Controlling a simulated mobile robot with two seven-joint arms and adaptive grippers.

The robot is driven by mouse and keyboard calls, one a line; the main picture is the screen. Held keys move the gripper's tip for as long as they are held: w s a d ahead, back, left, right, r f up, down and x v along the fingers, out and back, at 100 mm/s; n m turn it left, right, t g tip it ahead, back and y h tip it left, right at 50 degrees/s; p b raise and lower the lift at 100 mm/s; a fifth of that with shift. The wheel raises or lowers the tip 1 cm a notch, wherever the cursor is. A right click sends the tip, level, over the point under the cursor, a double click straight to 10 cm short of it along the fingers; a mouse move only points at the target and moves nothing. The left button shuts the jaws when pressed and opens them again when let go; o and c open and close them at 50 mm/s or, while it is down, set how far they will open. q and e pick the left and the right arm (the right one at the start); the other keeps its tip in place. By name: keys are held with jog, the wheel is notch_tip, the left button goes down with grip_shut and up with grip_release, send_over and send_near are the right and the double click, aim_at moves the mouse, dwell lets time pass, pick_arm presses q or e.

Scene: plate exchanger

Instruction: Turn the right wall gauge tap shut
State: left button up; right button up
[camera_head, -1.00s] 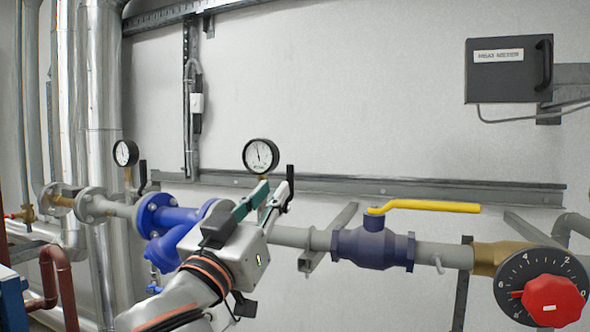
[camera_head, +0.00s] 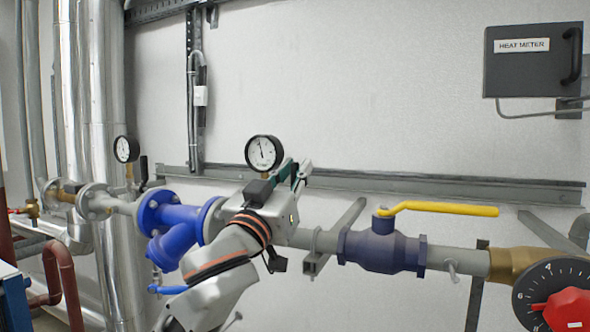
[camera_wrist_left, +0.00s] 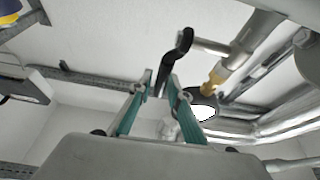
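The right wall gauge (camera_head: 264,153) is a round white dial with a black rim. In the head view my left gripper (camera_head: 294,174) is just to its right, hiding the black tap lever. In the left wrist view the lever (camera_wrist_left: 181,48) is a bent black handle joined to the pipe fitting at upper right. Its free end lies between the two green-sided fingertips (camera_wrist_left: 160,82). The left gripper is open, with gaps beside the lever; contact is unclear. The gauge (camera_wrist_left: 205,111) also shows right of the fingers. My right gripper is not in view.
The left gauge (camera_head: 127,149) stands farther left with its own black lever (camera_head: 144,168). A yellow-handled valve (camera_head: 440,209) and a red knob (camera_head: 568,310) are at right. A wall rail (camera_head: 420,186) runs behind.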

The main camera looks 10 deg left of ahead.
pick_arm(q)
grip_shut()
